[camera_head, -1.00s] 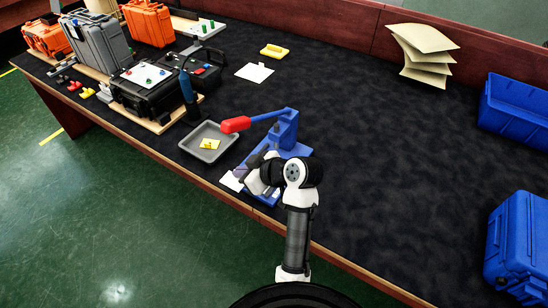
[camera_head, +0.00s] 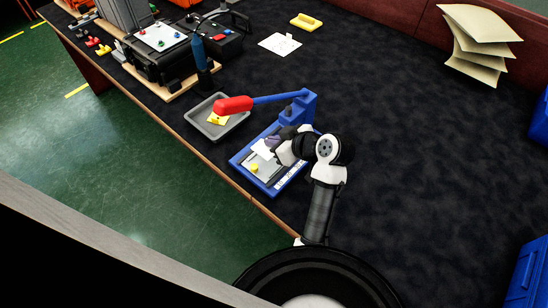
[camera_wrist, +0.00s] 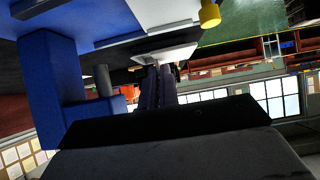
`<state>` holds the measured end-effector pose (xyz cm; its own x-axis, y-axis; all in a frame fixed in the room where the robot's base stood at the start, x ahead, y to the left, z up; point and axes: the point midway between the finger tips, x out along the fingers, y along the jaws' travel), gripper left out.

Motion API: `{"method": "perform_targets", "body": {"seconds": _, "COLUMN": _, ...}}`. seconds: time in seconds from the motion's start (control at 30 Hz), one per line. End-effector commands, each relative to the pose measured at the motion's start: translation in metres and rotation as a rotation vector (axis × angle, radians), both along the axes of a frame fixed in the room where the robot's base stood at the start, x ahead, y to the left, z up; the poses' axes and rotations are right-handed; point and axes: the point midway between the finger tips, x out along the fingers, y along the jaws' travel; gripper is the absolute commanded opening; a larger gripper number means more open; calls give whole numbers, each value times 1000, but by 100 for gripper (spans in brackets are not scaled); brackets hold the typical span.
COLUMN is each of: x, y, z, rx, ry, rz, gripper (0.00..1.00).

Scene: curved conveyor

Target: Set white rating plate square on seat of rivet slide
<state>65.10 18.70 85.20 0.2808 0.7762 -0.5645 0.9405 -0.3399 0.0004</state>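The blue rivet press (camera_head: 300,108) stands on the table with a red-handled lever (camera_head: 234,104) pointing left. Its slide (camera_head: 262,172) is a grey bed in the blue base, with a yellow knob (camera_head: 254,167) near the front; the knob also shows in the wrist view (camera_wrist: 209,14). My gripper (camera_head: 272,143) is over the slide, in front of the press column. In the wrist view its dark fingers (camera_wrist: 158,85) are close together on the white rating plate (camera_wrist: 166,56). The plate (camera_head: 263,150) looks tilted in the head view. My gripper hides part of the seat; contact with it cannot be told.
A grey tray (camera_head: 204,128) with a yellow piece stands left of the press, under the lever handle. A dark blue upright tool (camera_head: 200,52), a black case (camera_head: 160,62) and a white sheet (camera_head: 280,44) are farther back.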

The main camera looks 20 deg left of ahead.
Motion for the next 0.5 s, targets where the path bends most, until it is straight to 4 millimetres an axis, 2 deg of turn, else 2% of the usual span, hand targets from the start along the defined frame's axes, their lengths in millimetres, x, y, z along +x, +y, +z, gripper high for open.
{"method": "perform_targets", "body": {"seconds": 0.03, "x": 0, "y": 0, "z": -12, "rx": 0, "ry": 0, "rz": 0, "gripper": 0}}
{"method": "perform_targets", "body": {"seconds": 0.17, "x": 0, "y": 0, "z": -18, "rx": 0, "ry": 0, "rz": 0, "gripper": 0}}
{"method": "perform_targets", "body": {"seconds": 0.4, "x": 0, "y": 0, "z": -48, "rx": 1, "ry": 2, "rz": -1, "gripper": 0}}
{"method": "perform_targets", "body": {"seconds": 0.5, "x": 0, "y": 0, "z": -51, "rx": 0, "ry": 1, "rz": -1, "gripper": 0}}
